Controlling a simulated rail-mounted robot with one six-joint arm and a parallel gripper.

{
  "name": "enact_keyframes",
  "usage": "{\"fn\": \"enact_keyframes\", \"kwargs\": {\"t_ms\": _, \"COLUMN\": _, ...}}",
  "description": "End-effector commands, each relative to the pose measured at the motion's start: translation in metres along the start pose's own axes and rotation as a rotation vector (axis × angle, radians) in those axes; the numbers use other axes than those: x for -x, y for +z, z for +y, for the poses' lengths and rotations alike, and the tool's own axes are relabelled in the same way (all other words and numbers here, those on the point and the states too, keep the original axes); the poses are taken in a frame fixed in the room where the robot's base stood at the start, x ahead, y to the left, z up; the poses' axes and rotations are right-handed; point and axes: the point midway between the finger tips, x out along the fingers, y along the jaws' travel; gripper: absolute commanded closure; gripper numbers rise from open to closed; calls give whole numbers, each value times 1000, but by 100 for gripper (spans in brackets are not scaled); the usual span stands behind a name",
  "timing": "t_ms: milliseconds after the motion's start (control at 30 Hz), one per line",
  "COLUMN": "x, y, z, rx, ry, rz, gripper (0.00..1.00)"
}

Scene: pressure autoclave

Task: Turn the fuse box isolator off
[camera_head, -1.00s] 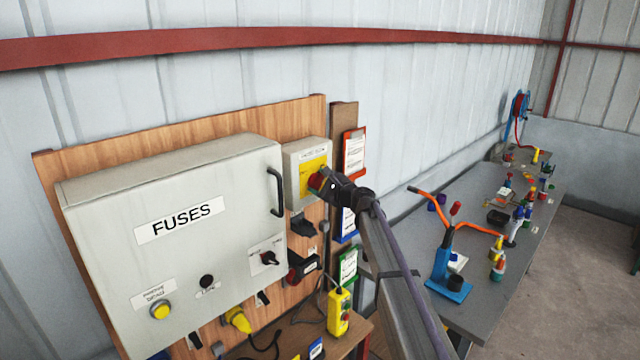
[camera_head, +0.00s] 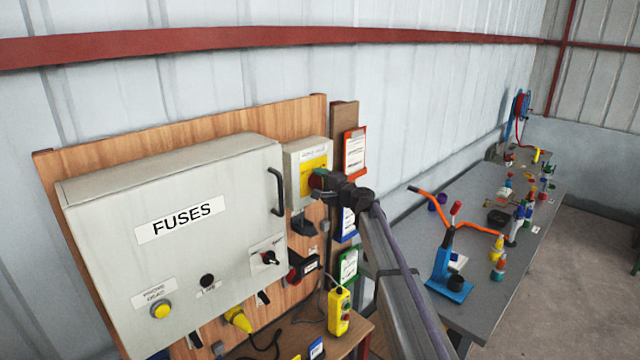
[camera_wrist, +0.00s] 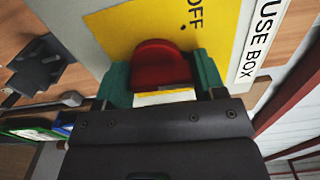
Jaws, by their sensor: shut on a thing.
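The fuse box isolator is a pale box with a yellow plate (camera_head: 309,163) and a red knob, to the right of the large FUSES cabinet (camera_head: 170,270). In the wrist view the red knob (camera_wrist: 162,64) sits between the two green fingertips of my gripper (camera_wrist: 163,80), which is shut on it. The yellow plate also shows in the wrist view (camera_wrist: 110,30), with the word OFF beside the knob and a FUSE BOX label (camera_wrist: 257,40) at its edge. In the head view my gripper (camera_head: 322,180) covers most of the knob.
A black handle (camera_head: 276,191) stands out from the cabinet, left of the isolator. A black socket (camera_head: 304,226) is below it. Paper holders (camera_head: 354,152) hang to the right. A grey workbench (camera_head: 480,260) with tools and an orange-armed blue stand (camera_head: 449,270) is further right.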

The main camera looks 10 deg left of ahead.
Motion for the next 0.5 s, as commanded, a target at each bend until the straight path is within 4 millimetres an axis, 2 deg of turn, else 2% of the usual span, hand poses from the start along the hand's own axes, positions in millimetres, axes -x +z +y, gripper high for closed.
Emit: {"fn": "enact_keyframes", "kwargs": {"t_ms": 500, "x": -1, "y": 1, "z": 0, "rx": 482, "ry": -2, "rz": 2, "gripper": 60}}
